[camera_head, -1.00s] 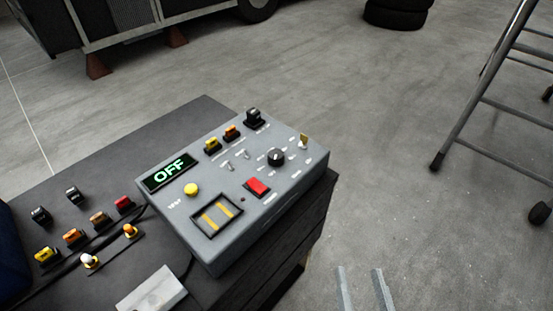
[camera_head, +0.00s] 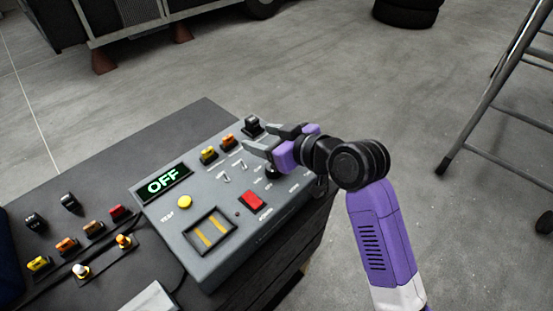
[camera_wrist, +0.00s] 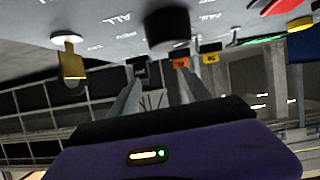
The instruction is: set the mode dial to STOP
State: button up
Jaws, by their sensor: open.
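The mode dial is a black round knob on the grey control box (camera_head: 268,220). In the head view the dial (camera_head: 271,173) shows only in part beneath my gripper (camera_head: 257,138). In the wrist view the dial (camera_wrist: 167,28) is a dark cylinder at the top, just beyond the fingers. My gripper is open and empty, with its two grey fingers (camera_wrist: 160,82) apart. It hovers above the upper right of the box, not visibly holding the dial. The dial's pointer and its setting cannot be read. The box's display (camera_head: 163,183) reads OFF in green.
A brass key (camera_wrist: 75,60) sticks out of the panel near the dial. A red button (camera_head: 252,201), yellow button (camera_head: 184,202) and toggle switches (camera_head: 240,165) are close by. The box stands on a dark bench (camera_head: 110,165). A ladder (camera_head: 490,95) stands right; floor between is clear.

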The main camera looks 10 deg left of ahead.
jog(key=shift+w+a+r+n+g, duration=0.1)
jog(key=shift+a+r+n+g, duration=0.1)
jog(key=shift+n+g, duration=0.35)
jog(key=shift+w+a+r+n+g, duration=0.1)
jog(key=shift+a+r+n+g, duration=0.1)
jog(key=shift+n+g, duration=0.3)
jog(key=shift+s+r+n+g+h, duration=0.25)
jog(key=shift+n+g+h, duration=0.15)
jog(key=shift+n+g, duration=0.3)
jog(key=s+d+r+n+g+h, duration=0.4)
jog(key=d+n+g+h, duration=0.1)
jog(key=d+n+g, duration=0.15)
jog(key=shift+m+t, duration=0.4)
jog(key=shift+m, duration=0.1)
jog(key=shift+d+p+x, duration=0.15)
jog(key=shift+p+x, duration=0.05)
jog(key=shift+x, duration=1.75)
jog(key=shift+d+p+x, duration=0.15)
jog(key=shift+p+x, duration=0.05)
jog(key=shift+x, duration=1.75)
jog(key=shift+s+f, duration=0.15)
grip_shut()
